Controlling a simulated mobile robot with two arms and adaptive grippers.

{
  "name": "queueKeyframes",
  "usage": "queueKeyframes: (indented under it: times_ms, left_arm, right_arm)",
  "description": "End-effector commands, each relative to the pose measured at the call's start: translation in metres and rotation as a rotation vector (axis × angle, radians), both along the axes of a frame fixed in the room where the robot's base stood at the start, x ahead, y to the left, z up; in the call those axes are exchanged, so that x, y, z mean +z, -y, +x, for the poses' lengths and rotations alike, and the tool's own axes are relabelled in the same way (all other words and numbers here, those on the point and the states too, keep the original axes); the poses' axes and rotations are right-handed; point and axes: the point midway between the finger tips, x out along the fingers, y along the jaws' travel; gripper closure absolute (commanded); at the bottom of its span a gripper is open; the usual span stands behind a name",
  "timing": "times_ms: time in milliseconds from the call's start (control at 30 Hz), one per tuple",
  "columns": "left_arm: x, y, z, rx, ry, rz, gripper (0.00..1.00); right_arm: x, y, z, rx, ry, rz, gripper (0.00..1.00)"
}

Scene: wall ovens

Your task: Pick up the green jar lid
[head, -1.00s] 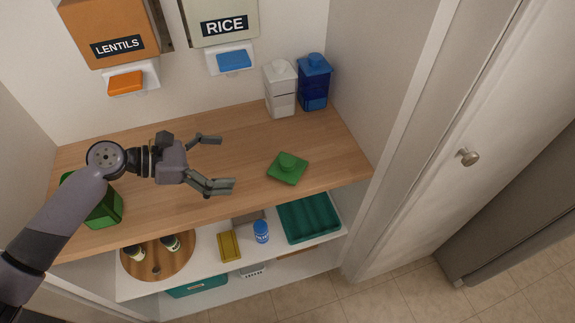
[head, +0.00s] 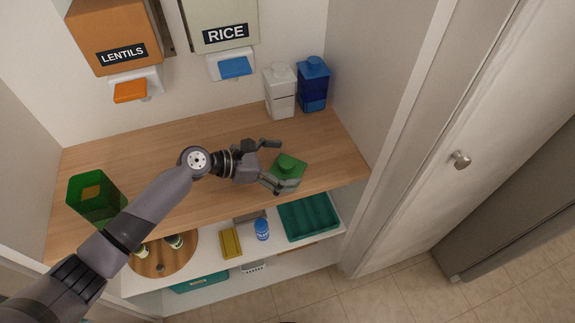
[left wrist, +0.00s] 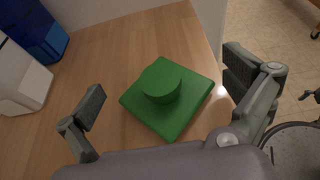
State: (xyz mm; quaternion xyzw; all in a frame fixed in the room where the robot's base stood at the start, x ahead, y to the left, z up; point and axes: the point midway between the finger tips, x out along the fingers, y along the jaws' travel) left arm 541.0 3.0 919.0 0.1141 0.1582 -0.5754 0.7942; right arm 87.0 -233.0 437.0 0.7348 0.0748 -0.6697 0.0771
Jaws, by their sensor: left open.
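The green jar lid (head: 289,166) is square with a round knob on top. It lies flat on the wooden shelf, near the right part of its front edge. My left gripper (head: 275,166) is open and empty at the lid, its fingers reaching around the lid's left side and partly covering it. In the left wrist view, the lid (left wrist: 167,95) lies ahead of the palm, between the two spread fingers (left wrist: 168,92); I see no clear contact. The open green jar (head: 97,199) stands at the left end of the shelf, partly behind my arm. My right gripper is not in view.
A white jar (head: 280,92) and a blue jar (head: 313,84) stand at the back right. Lentils (head: 115,40) and rice (head: 222,25) dispensers hang on the back wall. The lower shelf holds a green tray (head: 309,218), a yellow tray (head: 230,242) and a round wooden turntable (head: 165,262).

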Motion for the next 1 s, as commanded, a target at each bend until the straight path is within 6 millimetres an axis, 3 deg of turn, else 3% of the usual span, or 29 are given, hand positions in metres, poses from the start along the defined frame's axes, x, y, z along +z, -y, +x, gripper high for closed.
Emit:
queueKeyframes:
  times_ms: [300,1000]
  left_arm:
    - [-0.0029,0.0055,0.0018,-0.001,0.001,0.002,0.01]
    - [-0.0030,0.0051,0.0016,0.000,0.001,0.001,0.47]
  right_arm:
    - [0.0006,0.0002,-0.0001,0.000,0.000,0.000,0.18]
    - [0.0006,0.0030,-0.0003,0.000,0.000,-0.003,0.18]
